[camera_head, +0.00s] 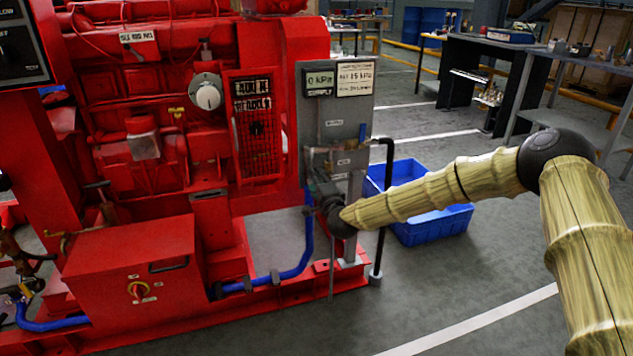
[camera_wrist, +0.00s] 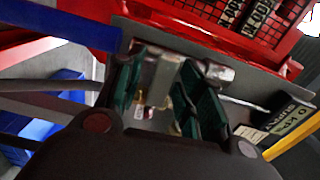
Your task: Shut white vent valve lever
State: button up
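My gripper (camera_wrist: 160,82) has its two green-padded fingers apart in the wrist view. A pale tan and brass fitting (camera_wrist: 162,76) shows between the fingers; I cannot tell whether either pad touches it. I cannot clearly pick out the white vent valve lever. A thin pale rod (camera_wrist: 245,103) sticks out right of the fingers, beside a silver cylinder (camera_wrist: 218,72). In the head view, my dark gripper (camera_head: 322,192) is at the lower part of the grey gauge panel (camera_head: 336,110), below a small blue handle (camera_head: 362,132). The gripper and wrist hide the fittings there.
The red pumpset (camera_head: 150,200) fills the left, with a blue hose (camera_head: 290,272) along its base. A black pipe (camera_head: 381,220) stands right of the panel, close to my wrist. A blue crate (camera_head: 432,228) lies behind my arm. Floor at the front right is clear.

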jog(key=shift+a, duration=0.15)
jog(key=v, duration=1.2)
jog(key=shift+s, duration=0.1)
